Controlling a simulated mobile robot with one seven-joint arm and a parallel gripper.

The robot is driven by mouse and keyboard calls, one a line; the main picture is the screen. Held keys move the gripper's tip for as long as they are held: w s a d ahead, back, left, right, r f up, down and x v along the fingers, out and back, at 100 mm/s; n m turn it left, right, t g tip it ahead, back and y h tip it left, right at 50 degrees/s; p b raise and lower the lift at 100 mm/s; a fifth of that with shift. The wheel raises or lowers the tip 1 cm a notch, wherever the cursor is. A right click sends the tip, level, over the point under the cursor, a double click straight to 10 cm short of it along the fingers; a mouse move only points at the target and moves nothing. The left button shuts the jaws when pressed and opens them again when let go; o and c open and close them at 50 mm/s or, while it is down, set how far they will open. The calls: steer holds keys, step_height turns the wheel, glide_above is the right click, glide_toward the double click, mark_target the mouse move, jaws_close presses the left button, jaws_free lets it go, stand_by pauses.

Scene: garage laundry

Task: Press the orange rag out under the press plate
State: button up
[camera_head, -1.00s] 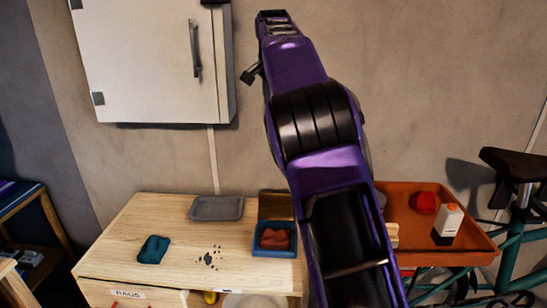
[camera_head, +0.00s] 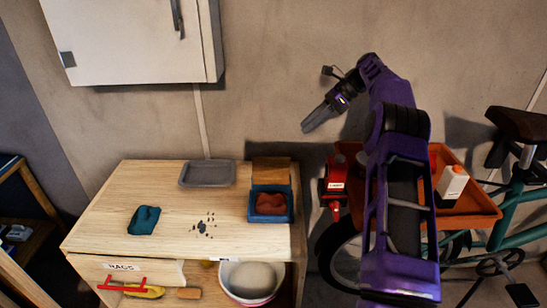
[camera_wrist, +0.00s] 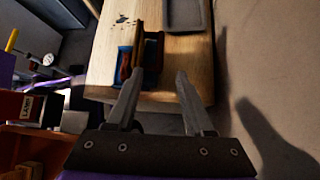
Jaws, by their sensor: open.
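The orange rag (camera_head: 270,204) lies crumpled inside a blue tray (camera_head: 271,218) at the right end of the wooden bench. A brown wooden board (camera_head: 270,170), apparently the press plate, stands raised behind the tray. In the wrist view the rag (camera_wrist: 125,66), the tray (camera_wrist: 122,86) and the board's edge (camera_wrist: 150,62) show ahead of my fingers. My gripper (camera_head: 306,128) is in the air to the right of and above the bench, apart from the tray and board. Its two fingers (camera_wrist: 160,75) are spread with nothing between them.
A teal rag (camera_head: 144,220), dark crumbs (camera_head: 203,225) and a grey tray (camera_head: 207,173) lie on the bench (camera_head: 110,205). A white cabinet (camera_head: 130,45) hangs above.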

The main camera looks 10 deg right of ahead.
mark_target(271, 167)
steer(key=b+x, duration=0.2)
steer(key=x, duration=1.3)
steer(key=shift+d, duration=0.1)
jaws_close()
stand_by(0.8)
